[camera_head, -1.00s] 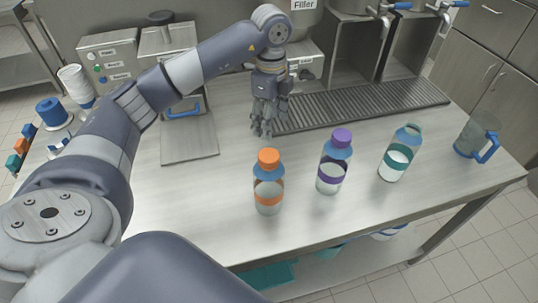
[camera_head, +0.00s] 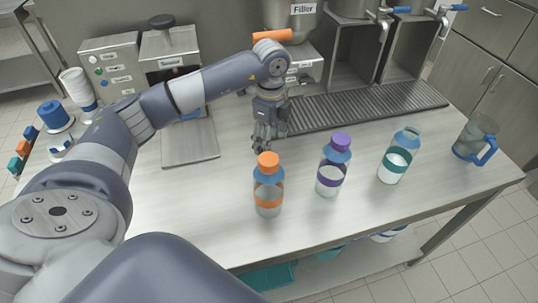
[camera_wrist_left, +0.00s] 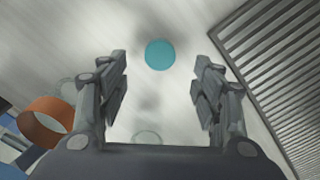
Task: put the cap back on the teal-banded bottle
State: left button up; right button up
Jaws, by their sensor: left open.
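The teal-banded bottle (camera_head: 394,160) stands upright at the right of the counter in the head view. Its open neck shows no cap. A flat round teal disc, which looks like its cap (camera_wrist_left: 160,54), lies on the counter in the left wrist view, ahead of and between my fingertips and apart from them. I cannot make the cap out in the head view. My left gripper (camera_head: 264,145) points down over the counter, behind the orange-capped bottle. It is open and empty, also in the left wrist view (camera_wrist_left: 166,75). My right gripper is not in view.
An orange-capped bottle (camera_head: 268,187) and a purple-capped bottle (camera_head: 332,168) stand left of the teal-banded one. A clear jug with a blue handle (camera_head: 475,140) stands at the far right. A ribbed drain grate (camera_head: 365,107) lies behind. A metal plate (camera_head: 190,145) lies to the left.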

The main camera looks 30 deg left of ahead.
pick_arm(q)
jog(key=f, duration=0.2)
jog(key=f+p, duration=0.1)
jog(key=f, duration=0.1)
jog(key=shift+a+f, duration=0.2)
jog(key=shift+f, duration=0.35)
jog(key=c, duration=0.8)
jog(key=shift+c, duration=0.3)
notch_tip(320, 180, up, 10)
jog(key=shift+r+b, duration=0.1)
jog(key=shift+b, duration=0.6)
